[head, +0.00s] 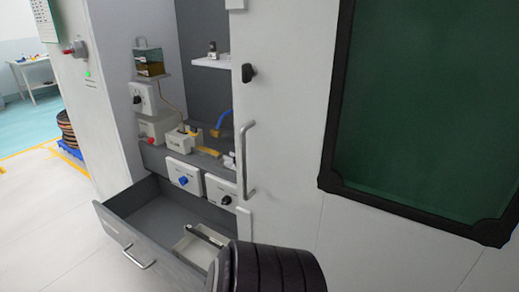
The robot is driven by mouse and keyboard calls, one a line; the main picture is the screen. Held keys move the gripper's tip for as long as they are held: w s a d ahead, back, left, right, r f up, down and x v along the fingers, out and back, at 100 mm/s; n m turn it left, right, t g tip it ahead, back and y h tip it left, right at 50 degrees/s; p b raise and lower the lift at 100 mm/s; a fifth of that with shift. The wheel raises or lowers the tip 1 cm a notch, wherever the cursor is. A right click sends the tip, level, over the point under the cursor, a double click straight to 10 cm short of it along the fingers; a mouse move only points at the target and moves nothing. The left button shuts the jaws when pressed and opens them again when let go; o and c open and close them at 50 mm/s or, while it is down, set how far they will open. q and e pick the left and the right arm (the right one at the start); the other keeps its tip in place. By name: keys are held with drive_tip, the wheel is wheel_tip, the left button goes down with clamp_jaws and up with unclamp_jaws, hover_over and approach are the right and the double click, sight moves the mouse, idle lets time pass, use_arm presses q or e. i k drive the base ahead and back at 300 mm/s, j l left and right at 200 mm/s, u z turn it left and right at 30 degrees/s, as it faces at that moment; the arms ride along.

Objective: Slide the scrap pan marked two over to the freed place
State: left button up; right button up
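A pale, shallow pan (184,249) sits inside the open grey drawer (150,213), toward its right end. No mark can be read on it. A dark, narrow piece (206,236) lies at the pan's far rim; I cannot tell whether it is a loose item or part of a gripper. A black ribbed part of my arm comes up from the bottom edge and hides the drawer's right end and part of the pan. No fingertips show clearly. The drawer floor left of the pan is bare. My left gripper is not in view.
Above the drawer are white control boxes with a blue knob (183,181) and a black knob (226,200). A cabinet door with a vertical handle (246,160) and a dark green panel (425,110) stand at the right. Open floor (50,235) lies left of the drawer.

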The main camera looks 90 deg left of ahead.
sight(199, 248)
drive_tip(key=u, duration=3.25)
